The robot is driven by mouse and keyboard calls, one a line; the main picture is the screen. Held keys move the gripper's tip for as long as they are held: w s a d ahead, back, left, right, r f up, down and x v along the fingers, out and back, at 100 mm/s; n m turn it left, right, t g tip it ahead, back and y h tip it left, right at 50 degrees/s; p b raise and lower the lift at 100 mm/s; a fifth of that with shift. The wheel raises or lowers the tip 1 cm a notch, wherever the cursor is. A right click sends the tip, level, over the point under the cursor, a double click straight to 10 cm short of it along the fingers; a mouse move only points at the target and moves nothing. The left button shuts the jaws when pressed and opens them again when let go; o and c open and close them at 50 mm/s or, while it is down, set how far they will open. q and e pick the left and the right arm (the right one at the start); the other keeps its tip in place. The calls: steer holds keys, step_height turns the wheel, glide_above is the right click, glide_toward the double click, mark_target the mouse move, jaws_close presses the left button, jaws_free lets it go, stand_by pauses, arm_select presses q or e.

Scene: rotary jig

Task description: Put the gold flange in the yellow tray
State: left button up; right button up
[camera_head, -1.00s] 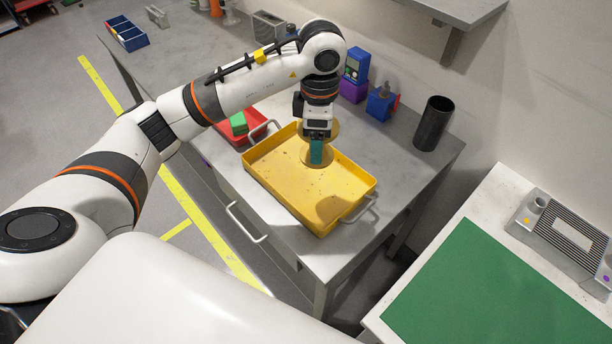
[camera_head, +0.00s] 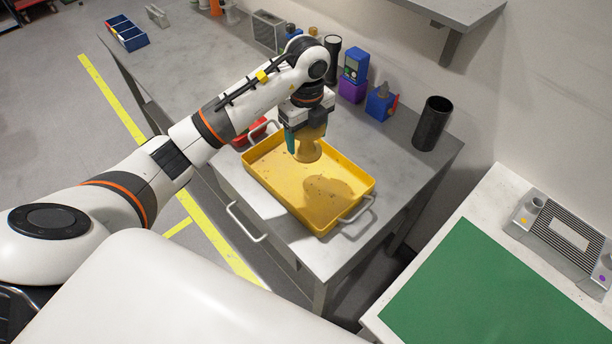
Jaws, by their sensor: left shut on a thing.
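The yellow tray (camera_head: 341,212) sits on the grey workbench, with a handle at each end. My left gripper (camera_head: 301,140) points down over the back part of the tray. It is shut on the gold flange (camera_head: 308,150), which hangs below the jaws inside the tray's outline. The gripper and its teal finger hide part of the flange. I cannot tell whether the flange touches the tray floor. A dark shadow falls on the tray floor to the right of the flange. My right gripper is not in view.
A red tray (camera_head: 252,133) is partly hidden behind my left arm. A black cylinder (camera_head: 432,124), a blue block with a cone (camera_head: 381,104) and a purple box (camera_head: 352,90) stand along the wall side. The bench's near right corner is clear.

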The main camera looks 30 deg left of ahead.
arm_select(q)
steer(key=shift+f+n, duration=0.1)
steer(key=shift+n, duration=0.3)
steer(key=shift+f, duration=0.4)
steer(key=p, duration=0.2)
glide_above(306, 178)
step_height(306, 178, down, 8)
steer(key=shift+f, duration=0.15)
steer(key=shift+w+f, duration=0.1)
steer(key=shift+f, duration=0.4)
steer(key=shift+f, duration=0.1)
steer(key=o, duration=1)
steer(key=shift+o, duration=0.2)
